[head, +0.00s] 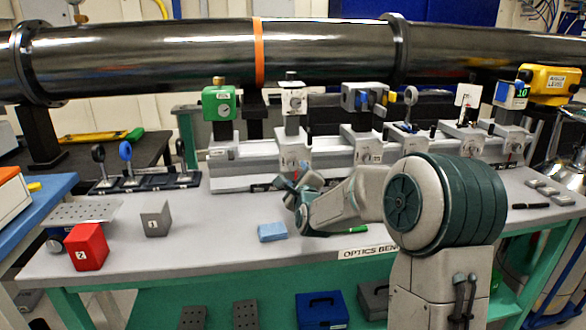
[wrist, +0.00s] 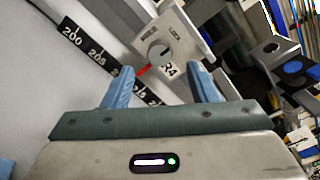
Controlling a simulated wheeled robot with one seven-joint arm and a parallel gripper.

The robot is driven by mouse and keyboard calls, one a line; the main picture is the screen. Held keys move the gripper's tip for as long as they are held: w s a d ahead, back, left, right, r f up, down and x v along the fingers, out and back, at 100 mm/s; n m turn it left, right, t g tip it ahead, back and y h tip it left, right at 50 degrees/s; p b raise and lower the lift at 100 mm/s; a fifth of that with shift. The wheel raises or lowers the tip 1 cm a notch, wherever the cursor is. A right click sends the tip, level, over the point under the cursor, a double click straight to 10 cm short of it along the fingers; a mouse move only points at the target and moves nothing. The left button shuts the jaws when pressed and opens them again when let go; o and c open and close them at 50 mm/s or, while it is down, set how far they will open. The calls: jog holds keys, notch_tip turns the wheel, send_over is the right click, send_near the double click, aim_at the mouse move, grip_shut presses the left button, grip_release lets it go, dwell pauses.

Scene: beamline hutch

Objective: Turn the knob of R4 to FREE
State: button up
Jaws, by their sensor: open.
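The R4 carrier (wrist: 185,45) shows in the wrist view as a pale plate with a round grey knob (wrist: 158,53) and an R4 label (wrist: 169,69). Two small words stand above the knob; the right one looks like LOCK, the left is blurred. A dark mark on the knob seems to lean up and right, toward LOCK. My gripper (wrist: 162,70) is open, with blue fingers apart on either side below the knob, not visibly touching it. In the head view my gripper (head: 298,193) is in front of the rail, near the carrier with the white-faced mount (head: 292,100).
The rail (head: 240,184) carries several mounts close together, including a green one (head: 219,104). A black scale strip (wrist: 92,50) runs beside R4. A blue block (head: 272,232) and a green pen (head: 352,230) lie on the bench below my gripper. A large dark pipe (head: 180,55) crosses behind.

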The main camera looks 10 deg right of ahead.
aim_at(293, 166)
jog(key=w, duration=0.6)
jog(key=shift+w, duration=0.25)
jog(key=shift+c, duration=0.3)
jog(key=c, duration=0.9)
